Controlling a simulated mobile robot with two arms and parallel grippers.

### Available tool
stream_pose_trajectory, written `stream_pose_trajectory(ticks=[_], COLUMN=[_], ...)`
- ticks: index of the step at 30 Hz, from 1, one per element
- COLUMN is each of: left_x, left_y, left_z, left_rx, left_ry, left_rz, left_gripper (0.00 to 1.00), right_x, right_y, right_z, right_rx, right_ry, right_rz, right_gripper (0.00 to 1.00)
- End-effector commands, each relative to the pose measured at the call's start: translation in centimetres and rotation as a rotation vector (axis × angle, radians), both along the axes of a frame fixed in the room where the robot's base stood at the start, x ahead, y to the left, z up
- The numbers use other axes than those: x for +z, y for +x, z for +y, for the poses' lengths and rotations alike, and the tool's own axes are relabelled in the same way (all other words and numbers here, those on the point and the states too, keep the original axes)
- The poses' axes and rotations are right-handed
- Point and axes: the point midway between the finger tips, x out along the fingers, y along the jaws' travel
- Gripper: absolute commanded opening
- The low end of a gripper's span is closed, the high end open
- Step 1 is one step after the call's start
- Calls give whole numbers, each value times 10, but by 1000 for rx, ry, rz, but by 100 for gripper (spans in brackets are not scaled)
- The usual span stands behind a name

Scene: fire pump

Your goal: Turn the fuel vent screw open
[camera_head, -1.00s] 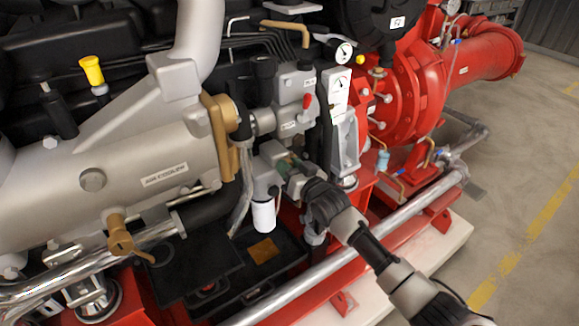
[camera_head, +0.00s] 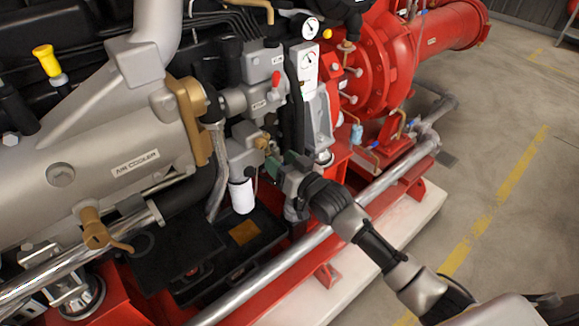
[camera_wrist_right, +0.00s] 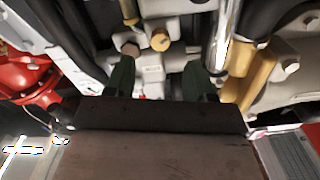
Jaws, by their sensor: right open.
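A small brass screw (camera_head: 262,142), which looks like the fuel vent screw, sits on the grey filter head above the white filter (camera_head: 242,196). It also shows in the right wrist view as a round brass head (camera_wrist_right: 161,40). My right gripper (camera_head: 284,165) is open and empty, just right of and below the screw. In the wrist view its two dark green fingers (camera_wrist_right: 160,76) are spread, with the brass head beyond and between their tips, apart from both. My left gripper is not in view.
The grey air cooler (camera_head: 100,150) fills the left. A silver pipe (camera_head: 300,245) runs below my right arm. The floor at right is clear.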

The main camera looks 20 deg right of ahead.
Motion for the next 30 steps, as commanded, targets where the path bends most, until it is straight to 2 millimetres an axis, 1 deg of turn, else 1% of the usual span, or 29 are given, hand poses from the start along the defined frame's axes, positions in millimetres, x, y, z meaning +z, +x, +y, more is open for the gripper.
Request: stream_pose_trajectory(ticks=[1, 3, 7, 11, 24, 26, 27, 29, 30], left_x=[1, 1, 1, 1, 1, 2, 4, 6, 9], left_y=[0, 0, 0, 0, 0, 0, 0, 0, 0], left_z=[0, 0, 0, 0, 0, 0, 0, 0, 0], left_rx=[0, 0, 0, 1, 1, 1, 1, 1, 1], left_ry=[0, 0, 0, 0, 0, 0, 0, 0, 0], left_rz=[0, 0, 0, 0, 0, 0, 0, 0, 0], left_gripper=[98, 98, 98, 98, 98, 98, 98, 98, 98], right_x=[-1, -1, 0, 0, -1, -8, -16, -36, -54], right_y=[-9, -18, -29, -32, -31, -31, -31, -32, -34], right_z=[-4, -8, -12, -13, -13, -15, -17, -22, -26], right_rx=[0, 0, 0, 0, -1, -8, -16, -37, -51], right_ry=[-2, -1, -1, -1, -1, -8, -16, -34, -52], right_rz=[1, 2, 1, 1, 3, 17, 34, 73, 108], right_gripper=[54, 54, 54, 54, 54, 54, 54, 54, 54])
